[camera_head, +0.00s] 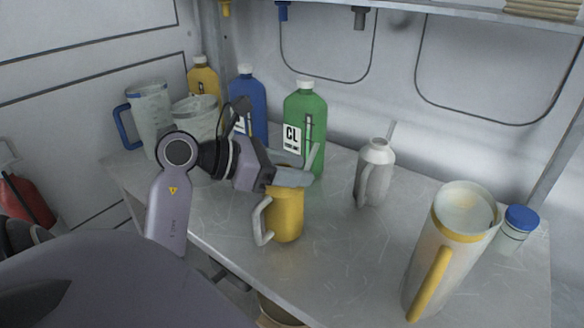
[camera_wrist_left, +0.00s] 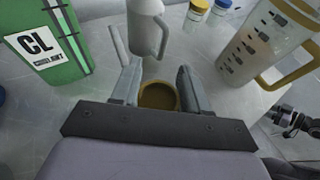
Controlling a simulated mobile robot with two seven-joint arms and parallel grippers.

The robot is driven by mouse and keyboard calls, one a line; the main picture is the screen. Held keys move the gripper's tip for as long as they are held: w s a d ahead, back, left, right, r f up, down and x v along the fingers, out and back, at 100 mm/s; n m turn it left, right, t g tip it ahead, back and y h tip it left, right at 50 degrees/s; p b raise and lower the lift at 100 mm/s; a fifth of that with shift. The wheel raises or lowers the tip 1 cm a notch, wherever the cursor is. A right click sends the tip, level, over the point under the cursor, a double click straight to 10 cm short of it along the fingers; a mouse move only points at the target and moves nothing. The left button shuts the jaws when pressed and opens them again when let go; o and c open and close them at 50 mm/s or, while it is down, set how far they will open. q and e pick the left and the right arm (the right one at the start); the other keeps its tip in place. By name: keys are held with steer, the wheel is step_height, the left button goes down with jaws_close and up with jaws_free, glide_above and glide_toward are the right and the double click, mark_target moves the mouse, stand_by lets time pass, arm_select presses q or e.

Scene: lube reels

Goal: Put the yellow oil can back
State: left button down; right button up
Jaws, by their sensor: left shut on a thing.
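The yellow oil can (camera_head: 287,216) is upright over the front part of the metal shelf, its grey handle toward the left. My left gripper (camera_head: 296,176) is shut on its upper part. In the left wrist view, the can's round top (camera_wrist_left: 158,96) shows between the two fingers (camera_wrist_left: 156,88). I cannot tell whether the can's base touches the shelf. A dark jointed part at the right edge of the left wrist view may belong to my right arm; its fingers cannot be made out.
Green (camera_head: 305,120), blue (camera_head: 247,100) and yellow (camera_head: 204,78) bottles stand at the back, beside clear jugs (camera_head: 150,118). A grey can (camera_head: 375,172) stands right of the yellow can. A tall yellow-handled jug (camera_head: 450,245) and a blue-lidded jar (camera_head: 515,229) stand at right. The shelf (camera_head: 345,250) between is clear.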

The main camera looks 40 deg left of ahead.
arm_select(q)
steer(key=shift+f, duration=0.1)
steer(key=shift+f, duration=0.15)
steer(key=c, duration=0.6)
jaws_free()
steer(key=shift+o, duration=0.2)
steer(key=shift+r, duration=0.2)
steer(key=shift+r, duration=0.2)
steer(key=b+v, duration=0.2)
steer(key=v, duration=1)
steer(key=shift+f, duration=0.25)
